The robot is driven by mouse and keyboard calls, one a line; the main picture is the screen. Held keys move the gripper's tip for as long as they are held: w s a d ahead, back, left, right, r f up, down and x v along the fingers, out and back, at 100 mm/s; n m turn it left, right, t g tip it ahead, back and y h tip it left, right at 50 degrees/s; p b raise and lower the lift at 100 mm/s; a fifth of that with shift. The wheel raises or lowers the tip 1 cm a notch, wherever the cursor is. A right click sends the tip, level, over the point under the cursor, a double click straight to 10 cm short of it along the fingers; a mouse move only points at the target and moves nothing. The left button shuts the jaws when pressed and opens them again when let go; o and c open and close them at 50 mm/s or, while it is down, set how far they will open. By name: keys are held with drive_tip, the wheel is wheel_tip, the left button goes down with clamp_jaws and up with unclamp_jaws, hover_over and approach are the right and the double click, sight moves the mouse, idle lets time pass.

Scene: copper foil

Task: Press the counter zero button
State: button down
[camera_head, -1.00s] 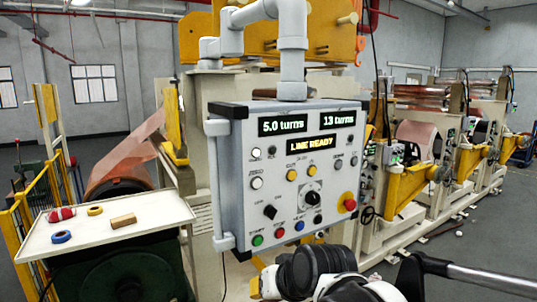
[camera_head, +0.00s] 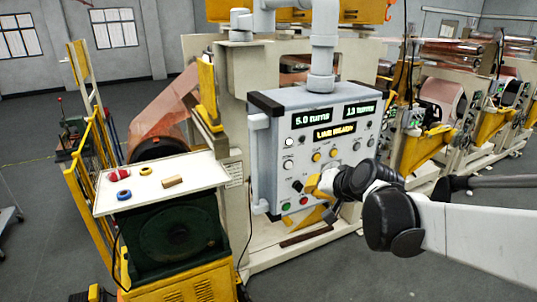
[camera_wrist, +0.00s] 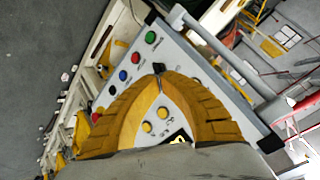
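The grey control panel (camera_head: 330,140) faces me with two turn displays and a line-ready display. The white button under the ZERO label (camera_head: 288,167) is on the panel's left side, below another white button (camera_head: 291,142). My gripper (camera_head: 316,187) is in front of the panel's lower middle, right of and below the ZERO button. In the wrist view, its yellow fingers (camera_wrist: 158,78) meet at the tips near a dark knob, with nothing seen held. Two yellow buttons (camera_wrist: 154,120) show between the fingers; the ZERO button is not visible there and may be behind a finger.
Green (camera_wrist: 151,37), red (camera_wrist: 136,58) and blue buttons line the panel's lower edge; a red emergency button (camera_wrist: 97,115) is near. A vertical handle (camera_head: 260,165) runs along the panel's left side. A white tray table (camera_head: 190,162) holds small items further left.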

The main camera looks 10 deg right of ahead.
drive_tip(key=shift+w, duration=0.15)
drive_tip(key=b, duration=0.1)
approach(289, 172)
drive_tip(key=shift+s+f+x, duration=0.1)
drive_tip(key=shift+f+x, duration=0.05)
drive_tip(key=shift+x, duration=0.75)
drive_tip(key=shift+s+f+x, duration=0.1)
drive_tip(key=shift+f+x, duration=0.05)
drive_tip(key=shift+x, duration=0.75)
drive_tip(key=shift+s+f+x, duration=0.1)
drive_tip(key=shift+f+x, duration=0.05)
drive_tip(key=shift+x, duration=0.75)
drive_tip(key=shift+w+d, duration=0.1)
drive_tip(key=shift+d, duration=0.05)
drive_tip(key=shift+w+r, duration=0.1)
drive_tip(key=shift+w, duration=0.2)
drive_tip(key=shift+w+a+b, duration=0.25)
drive_tip(key=shift+w+b, duration=0.05)
drive_tip(key=shift+w, duration=0.15)
drive_tip(key=shift+s, duration=0.1)
drive_tip(key=shift+s+d, duration=0.3)
drive_tip(key=shift+s, duration=0.45)
